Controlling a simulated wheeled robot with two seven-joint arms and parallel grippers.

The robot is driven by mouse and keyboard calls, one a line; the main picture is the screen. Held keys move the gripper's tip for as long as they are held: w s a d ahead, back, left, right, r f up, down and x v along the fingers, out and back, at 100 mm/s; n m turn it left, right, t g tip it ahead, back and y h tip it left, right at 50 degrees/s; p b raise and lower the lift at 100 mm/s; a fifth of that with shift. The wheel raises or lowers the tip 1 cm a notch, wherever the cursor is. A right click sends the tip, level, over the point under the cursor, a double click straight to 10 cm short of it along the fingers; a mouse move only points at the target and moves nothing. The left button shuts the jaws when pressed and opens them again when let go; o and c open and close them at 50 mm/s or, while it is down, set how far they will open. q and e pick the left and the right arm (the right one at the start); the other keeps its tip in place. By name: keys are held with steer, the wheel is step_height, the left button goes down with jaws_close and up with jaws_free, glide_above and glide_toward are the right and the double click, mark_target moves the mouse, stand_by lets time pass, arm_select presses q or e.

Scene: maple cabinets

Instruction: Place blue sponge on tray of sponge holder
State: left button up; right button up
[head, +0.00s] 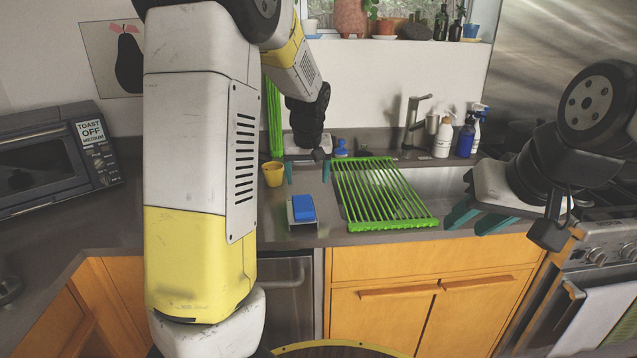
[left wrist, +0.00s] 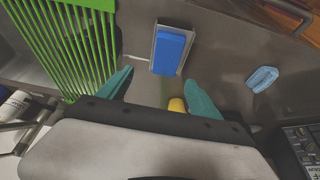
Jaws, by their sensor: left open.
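The blue sponge (head: 303,207) lies on the small grey metal tray of the sponge holder (head: 315,226) on the counter. In the left wrist view the sponge (left wrist: 172,52) sits inside the holder (left wrist: 154,52), ahead of my fingers. My left gripper (head: 307,173) is open and empty, with its teal fingers apart, behind and above the sponge and not touching it. Its fingers also show in the left wrist view (left wrist: 158,92). My right gripper (head: 476,217) is open and empty, at the right by the counter's front edge.
A green drying rack (head: 385,195) lies over the sink, right of the holder. A yellow cup (head: 273,174) stands behind left. A pale blue object (left wrist: 262,79) lies on the counter. Bottles (head: 465,137) and a faucet (head: 413,118) stand behind the sink; a toaster oven (head: 50,155) is at left.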

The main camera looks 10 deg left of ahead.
arm_select(q)
steer(key=s+d+r+m+h, duration=0.1)
steer(key=s+r, duration=0.2)
steer(key=s, duration=0.6)
steer(key=s+d+r+m+t+h, duration=0.1)
steer(key=s+r, duration=0.2)
steer(key=s, duration=0.7)
steer(key=s+d+r+m+h, duration=0.1)
steer(key=s+r, duration=0.2)
steer(key=s, duration=0.6)
steer(key=shift+s+d+r+m+t, duration=0.2)
steer(key=shift+r+m+t, duration=0.1)
steer(key=shift+m+t, duration=0.1)
